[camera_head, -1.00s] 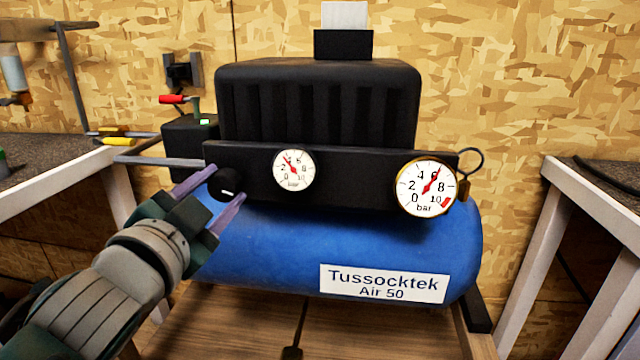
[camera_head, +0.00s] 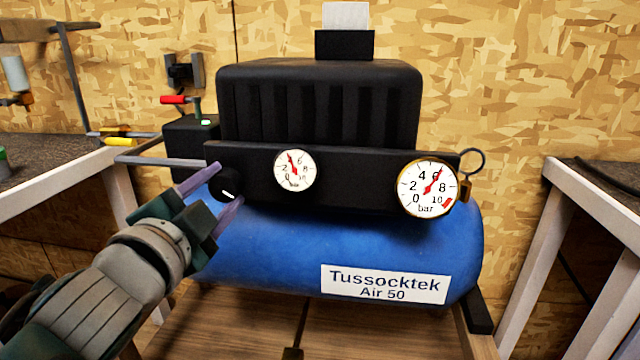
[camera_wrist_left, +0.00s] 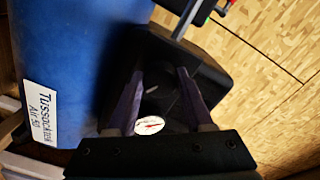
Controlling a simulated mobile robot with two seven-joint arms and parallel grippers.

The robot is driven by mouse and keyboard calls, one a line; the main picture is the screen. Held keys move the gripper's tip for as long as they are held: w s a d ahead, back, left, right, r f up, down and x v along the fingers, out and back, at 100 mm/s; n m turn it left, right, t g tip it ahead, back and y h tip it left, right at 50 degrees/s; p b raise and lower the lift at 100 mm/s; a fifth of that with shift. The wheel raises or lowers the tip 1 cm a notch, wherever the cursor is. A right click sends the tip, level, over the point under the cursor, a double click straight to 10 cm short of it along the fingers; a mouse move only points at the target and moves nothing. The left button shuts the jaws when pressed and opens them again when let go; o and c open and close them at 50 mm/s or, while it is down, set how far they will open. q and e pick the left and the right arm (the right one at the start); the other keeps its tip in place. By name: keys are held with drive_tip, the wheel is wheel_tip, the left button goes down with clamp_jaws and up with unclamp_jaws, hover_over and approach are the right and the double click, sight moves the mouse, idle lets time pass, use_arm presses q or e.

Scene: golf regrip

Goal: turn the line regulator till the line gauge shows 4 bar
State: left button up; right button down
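The line regulator is a black round knob (camera_head: 226,184) with a white mark, at the left end of the compressor's black panel. My left gripper (camera_head: 231,182) has its two purple fingers on either side of the knob and looks closed on it. In the left wrist view, the fingers (camera_wrist_left: 160,85) also straddle the dark knob, whose outline is hard to make out. The line gauge (camera_head: 294,171) is the smaller white dial to the right of the knob; its red needle points up and slightly left, close to 4. My right gripper is in neither view.
The larger brass-rimmed gauge (camera_head: 427,187) at the panel's right reads about 6 to 7 bar. The blue tank (camera_head: 260,245) lies below. A black box with a red-handled lever (camera_head: 173,99) stands left of the panel. Benches (camera_head: 55,180) flank the compressor.

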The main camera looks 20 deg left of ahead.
use_arm(q)
drive_tip(key=o, duration=0.5)
drive_tip(key=shift+c, duration=0.2)
drive_tip(key=v, duration=1)
drive_tip(key=shift+r+p, duration=0.1)
drive_tip(key=shift+p, duration=0.2)
